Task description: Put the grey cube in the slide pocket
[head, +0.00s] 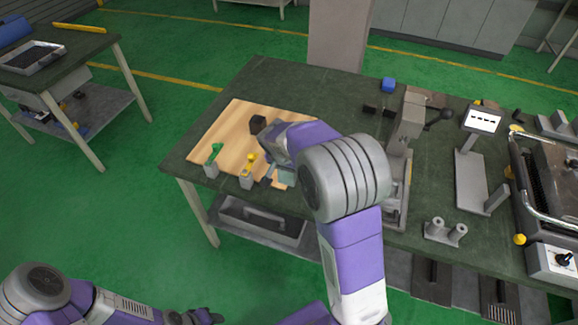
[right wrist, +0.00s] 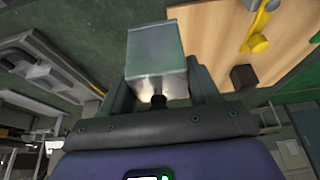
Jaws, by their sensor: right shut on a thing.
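The grey cube (right wrist: 156,60) sits between the two fingers of my right gripper (right wrist: 158,85) in the right wrist view, and the fingers are shut on it. In the head view my right gripper (head: 277,172) hangs over the near right part of the wooden board, partly hidden by its own wrist. My left gripper (head: 203,316) is low at the bottom edge of the head view, away from the table; its fingers are too small and dark to read. I cannot tell which fixture is the slide pocket.
The wooden board (head: 222,141) bears a dark block (head: 257,124), a green-handled piece (head: 213,158) and a yellow-handled piece (head: 248,170).

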